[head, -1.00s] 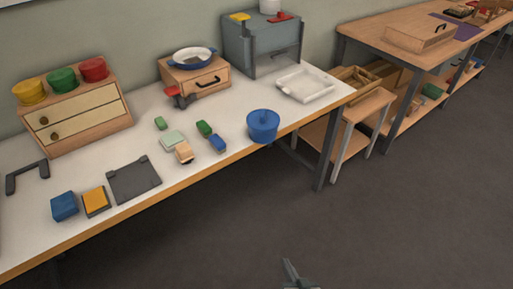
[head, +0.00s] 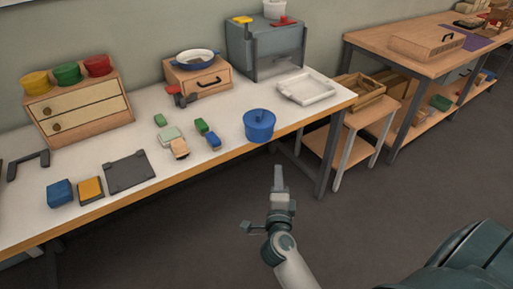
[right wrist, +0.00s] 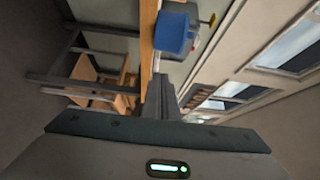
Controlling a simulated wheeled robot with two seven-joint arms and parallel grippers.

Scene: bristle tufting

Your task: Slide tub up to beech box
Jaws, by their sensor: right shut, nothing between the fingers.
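A small beech box (head: 195,84) with a dark handle stands further back, a blue-rimmed pan on top. Bare tabletop lies between tub and box. My right gripper (head: 279,170) is shut and empty, in front of the table edge, below and right of the tub, not touching it. In the right wrist view the blue tub (right wrist: 172,32) shows just beyond the gripper's fingers (right wrist: 163,85). My left gripper is out of view.
Several small blocks (head: 179,149) lie left of the tub. A white tray (head: 307,88) sits behind it to the right, near a grey cabinet (head: 265,45). A larger wooden chest (head: 80,110) with colored pots stands at the left. A wooden stand (head: 350,125) adjoins the table.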

